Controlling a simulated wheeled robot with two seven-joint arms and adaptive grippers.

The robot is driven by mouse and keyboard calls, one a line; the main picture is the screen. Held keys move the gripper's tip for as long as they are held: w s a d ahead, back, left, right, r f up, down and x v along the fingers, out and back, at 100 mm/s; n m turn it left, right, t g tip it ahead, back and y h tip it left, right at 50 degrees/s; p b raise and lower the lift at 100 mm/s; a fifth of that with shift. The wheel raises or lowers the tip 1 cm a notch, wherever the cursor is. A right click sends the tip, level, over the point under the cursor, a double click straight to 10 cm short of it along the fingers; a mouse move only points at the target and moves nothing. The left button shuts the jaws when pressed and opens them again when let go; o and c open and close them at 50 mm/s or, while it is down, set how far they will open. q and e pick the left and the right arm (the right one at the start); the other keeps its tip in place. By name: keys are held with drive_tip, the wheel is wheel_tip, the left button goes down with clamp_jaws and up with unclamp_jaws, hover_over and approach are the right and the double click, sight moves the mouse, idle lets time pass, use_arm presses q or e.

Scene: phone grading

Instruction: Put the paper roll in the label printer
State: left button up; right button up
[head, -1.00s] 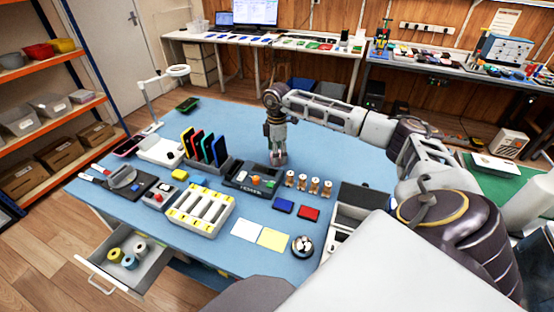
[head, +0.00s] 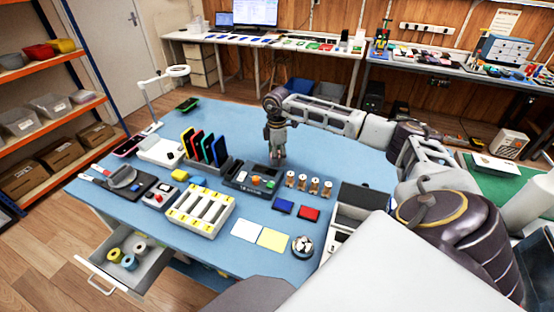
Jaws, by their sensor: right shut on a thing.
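An open drawer (head: 152,262) at the front left holds several rolls: a yellow one (head: 114,255), a teal one (head: 129,262) and a pale one (head: 140,248). I cannot tell which is the paper roll. My left gripper is out of view.
Several small spools (head: 302,184) stand just right of the device. A rack of coloured phones (head: 218,163) is to its left, and a white tray (head: 196,222) in front. Blue (head: 283,205) and red (head: 309,213) pads lie nearby.

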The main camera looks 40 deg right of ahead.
drive_tip(key=shift+c, duration=1.1)
drive_tip(key=shift+r+p, duration=0.35)
drive_tip(key=shift+r, duration=4.65)
drive_tip(key=shift+r, duration=0.1)
